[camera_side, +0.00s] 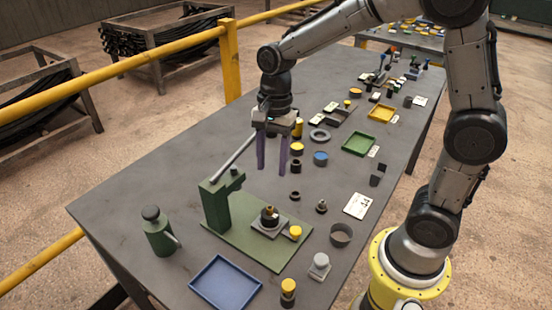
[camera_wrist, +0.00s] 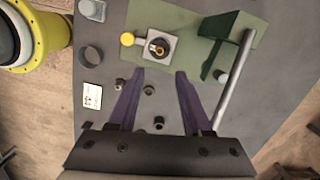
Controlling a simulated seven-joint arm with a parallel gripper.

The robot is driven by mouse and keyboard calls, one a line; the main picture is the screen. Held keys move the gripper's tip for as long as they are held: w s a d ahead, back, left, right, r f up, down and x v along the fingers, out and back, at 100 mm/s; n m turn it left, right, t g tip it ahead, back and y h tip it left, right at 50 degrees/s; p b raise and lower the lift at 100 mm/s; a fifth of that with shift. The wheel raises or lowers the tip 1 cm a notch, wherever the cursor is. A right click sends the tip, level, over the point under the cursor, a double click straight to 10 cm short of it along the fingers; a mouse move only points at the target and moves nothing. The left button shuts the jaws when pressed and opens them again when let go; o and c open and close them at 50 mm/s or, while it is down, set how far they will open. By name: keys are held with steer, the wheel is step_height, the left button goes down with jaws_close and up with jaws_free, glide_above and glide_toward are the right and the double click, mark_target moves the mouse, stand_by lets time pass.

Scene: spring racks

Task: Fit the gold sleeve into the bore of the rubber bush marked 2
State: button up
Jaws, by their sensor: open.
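My gripper (camera_side: 271,166) is open and empty, with its purple fingers pointing down above the table behind the green press; its fingertips also show in the wrist view (camera_wrist: 160,73). A gold ring-shaped piece, seemingly the sleeve (camera_side: 269,209), is at the top of a dark round bush (camera_side: 269,220) on a grey block on the press base. In the wrist view the gold piece (camera_wrist: 158,46) lies beyond the fingertips, apart from them. I cannot tell how deep it sits in the bush. No number is readable on any bush. Small dark parts (camera_side: 295,195) (camera_side: 321,206) stand loose nearby.
The green press (camera_side: 216,205) has a long grey lever (camera_side: 234,157) rising close to my gripper. A yellow knob (camera_side: 295,232) is beside the block. A green bottle (camera_side: 158,235), blue tray (camera_side: 226,283), dark cup (camera_side: 341,235) and card (camera_side: 359,205) surround it. Yellow, blue and dark parts stand behind.

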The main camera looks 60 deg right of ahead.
steer(key=s+d+r+n+t, duration=0.1)
steer(key=s+r+n+t, duration=0.2)
steer(key=s+n, duration=0.5)
steer(key=s+d+r+n+t+h, duration=0.1)
steer(key=s+d+r+n+t, duration=0.1)
steer(key=s+r+n, duration=0.2)
steer(key=s+n, duration=0.3)
steer(key=s, duration=0.2)
steer(key=shift+d+r+n+t, duration=0.2)
steer(key=shift+r+n+t, duration=0.15)
steer(key=shift+n+t, duration=0.05)
